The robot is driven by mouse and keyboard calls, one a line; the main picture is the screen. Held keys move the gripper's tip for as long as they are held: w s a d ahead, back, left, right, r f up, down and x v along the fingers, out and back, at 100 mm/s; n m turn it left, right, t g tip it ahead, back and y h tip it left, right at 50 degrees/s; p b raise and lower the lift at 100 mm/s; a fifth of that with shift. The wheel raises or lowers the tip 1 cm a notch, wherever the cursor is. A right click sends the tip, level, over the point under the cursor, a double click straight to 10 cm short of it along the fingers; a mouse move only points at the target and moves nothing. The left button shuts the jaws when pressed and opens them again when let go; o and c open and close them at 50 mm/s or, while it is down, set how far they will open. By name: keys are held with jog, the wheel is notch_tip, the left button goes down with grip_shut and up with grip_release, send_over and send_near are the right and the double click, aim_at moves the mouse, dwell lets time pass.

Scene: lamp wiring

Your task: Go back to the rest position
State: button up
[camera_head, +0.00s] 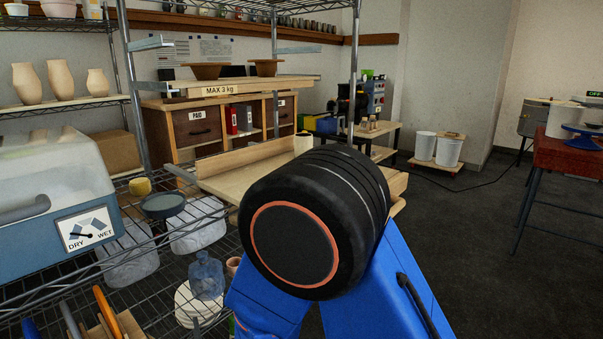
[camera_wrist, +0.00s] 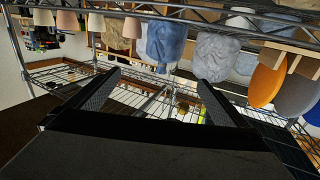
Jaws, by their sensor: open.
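My gripper (camera_wrist: 158,78) shows in the wrist view, its two dark fingers spread wide apart with nothing between them. Beyond the fingers is a wire rack shelf (camera_wrist: 75,72), and I cannot judge the distance to it. In the head view my blue arm, with a large black round joint, fills the lower middle. My gripper itself does not show there, and the arm hides part of the rack and the floor.
A wire rack (camera_head: 140,235) at left holds a blue-grey box (camera_head: 50,190) with a DRY/WET dial, a blue jug (camera_head: 206,275) and bowls. A wooden board (camera_head: 225,185) lies behind my arm. White buckets (camera_head: 448,151) stand farther back. Dark floor (camera_head: 470,250) is open at right, before a red table (camera_head: 565,155).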

jog(key=w+d+r+m+g+h, duration=0.25)
jog(key=w+d+r, duration=0.4)
jog(key=d, duration=0.45)
jog(key=s+d+r+g, duration=0.1)
jog(key=d+r+g, duration=0.3)
jog(key=d, duration=0.8)
jog(key=s+d+r+m+g+h, duration=0.1)
jog(key=s+d+r+g+h, duration=0.1)
jog(key=s+d, duration=1)
jog(key=s+d+r+m+g+h, duration=0.2)
jog(key=s+d+h, duration=0.1)
jog(key=s+d, duration=1)
jog(key=shift+s+d+r+g+h, duration=0.2)
jog(key=shift+d+r+g+h, duration=0.15)
jog(key=shift+d, duration=0.35)
jog(key=shift+f, duration=0.1)
